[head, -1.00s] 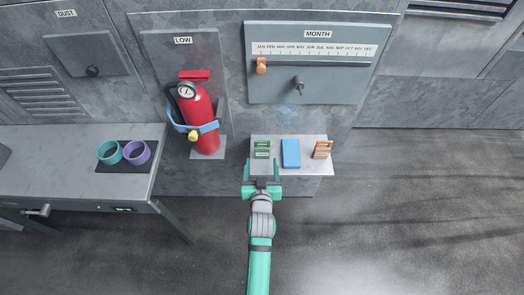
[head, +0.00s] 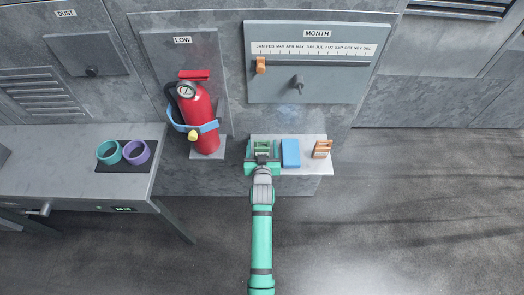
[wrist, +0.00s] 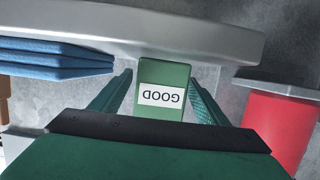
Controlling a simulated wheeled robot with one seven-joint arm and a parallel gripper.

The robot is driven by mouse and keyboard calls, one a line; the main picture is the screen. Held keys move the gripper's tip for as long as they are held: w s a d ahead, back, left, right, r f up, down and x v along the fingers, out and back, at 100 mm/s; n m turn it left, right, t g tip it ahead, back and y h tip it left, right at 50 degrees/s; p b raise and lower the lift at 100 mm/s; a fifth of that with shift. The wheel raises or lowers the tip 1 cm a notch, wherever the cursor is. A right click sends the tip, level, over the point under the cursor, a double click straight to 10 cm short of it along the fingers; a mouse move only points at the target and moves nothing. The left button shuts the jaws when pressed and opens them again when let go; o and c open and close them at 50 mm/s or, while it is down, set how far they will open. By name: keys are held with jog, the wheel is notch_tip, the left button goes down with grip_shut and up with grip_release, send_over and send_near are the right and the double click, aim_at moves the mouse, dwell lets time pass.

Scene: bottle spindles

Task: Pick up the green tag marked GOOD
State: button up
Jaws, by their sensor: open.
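The green tag (wrist: 162,80) shows a white label reading GOOD, upside down in the wrist view. It stands on the small shelf (head: 310,167) at its left end. In the head view the tag (head: 262,145) is partly hidden by my gripper. My gripper (wrist: 160,100) is open, with one finger on each side of the tag. Gaps show between the fingers and the tag's sides in the wrist view. My gripper also shows at the shelf's front left in the head view (head: 262,158).
A blue block (head: 291,153) stands just right of the green tag, with an orange tag (head: 322,149) farther right. A red fire extinguisher (head: 201,118) with a blue strap stands left of the shelf. A bench (head: 60,180) holds teal and purple rings.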

jog(key=shift+w+f, duration=0.1)
jog(key=shift+w, duration=0.35)
jog(key=c, duration=1)
jog(key=shift+w, duration=0.15)
jog(key=shift+c, duration=0.6)
